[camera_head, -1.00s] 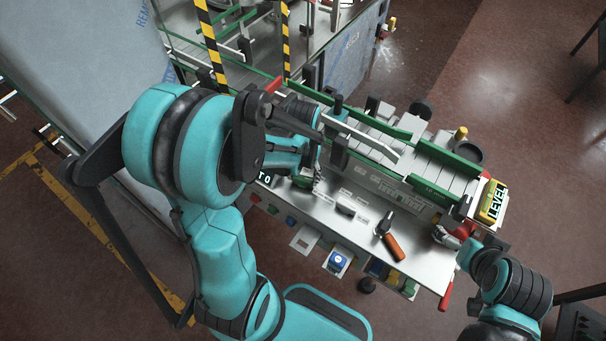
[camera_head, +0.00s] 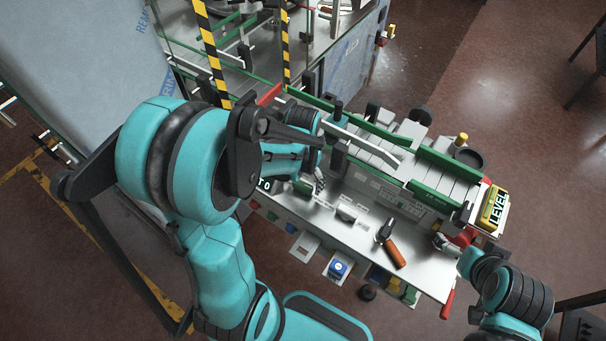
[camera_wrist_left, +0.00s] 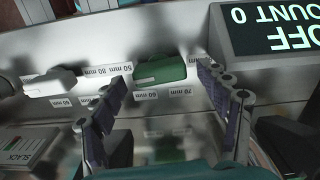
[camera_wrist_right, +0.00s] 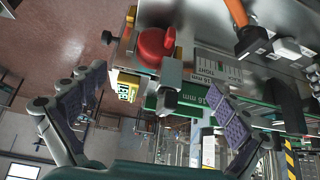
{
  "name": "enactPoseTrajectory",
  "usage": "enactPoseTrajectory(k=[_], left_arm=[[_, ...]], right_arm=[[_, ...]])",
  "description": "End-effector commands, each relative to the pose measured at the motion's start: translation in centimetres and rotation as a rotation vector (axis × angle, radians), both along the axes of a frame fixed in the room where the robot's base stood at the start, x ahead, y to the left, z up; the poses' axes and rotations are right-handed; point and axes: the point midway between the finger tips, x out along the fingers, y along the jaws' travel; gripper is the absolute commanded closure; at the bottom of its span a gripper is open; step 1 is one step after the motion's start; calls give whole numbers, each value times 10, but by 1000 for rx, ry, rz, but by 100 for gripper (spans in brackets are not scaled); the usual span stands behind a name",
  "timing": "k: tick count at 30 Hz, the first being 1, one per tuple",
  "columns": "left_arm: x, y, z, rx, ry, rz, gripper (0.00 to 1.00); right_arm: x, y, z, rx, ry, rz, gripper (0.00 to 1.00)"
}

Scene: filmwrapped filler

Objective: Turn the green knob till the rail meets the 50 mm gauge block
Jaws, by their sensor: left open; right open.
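In the head view my left arm largely hides this gripper. The green rails (camera_head: 448,162) run along a slatted conveyor on the bench. I cannot tell which piece is the 50 mm gauge block. My right gripper (camera_wrist_right: 158,88) is open and empty near a red button (camera_wrist_right: 155,46) at the bench's right end.
A pale grey knob (camera_wrist_left: 50,83) sits beside the green one. A display (camera_wrist_left: 268,27) reads OFF and COUNT 0. An orange-handled tool (camera_head: 393,251) lies on the bench top.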

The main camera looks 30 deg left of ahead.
Motion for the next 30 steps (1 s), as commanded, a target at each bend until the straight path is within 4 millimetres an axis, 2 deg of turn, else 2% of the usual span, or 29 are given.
enactPoseTrajectory(k=[5, 12, 18, 24, 30], left_arm=[[0, 0, 24, 0, 0, 0, 25], [0, 0, 74, 0, 0, 0, 25], [0, 0, 105, 0, 0, 0, 25], [0, 0, 117, 0, 0, 0, 25], [0, 0, 117, 0, 0, 0, 25]], right_arm=[[0, 0, 0, 0, 0, 0, 0], [0, 0, 0, 0, 0, 0, 0], [0, 0, 0, 0, 0, 0, 0], [0, 0, 0, 0, 0, 0, 0], [0, 0, 0, 0, 0, 0, 0]])
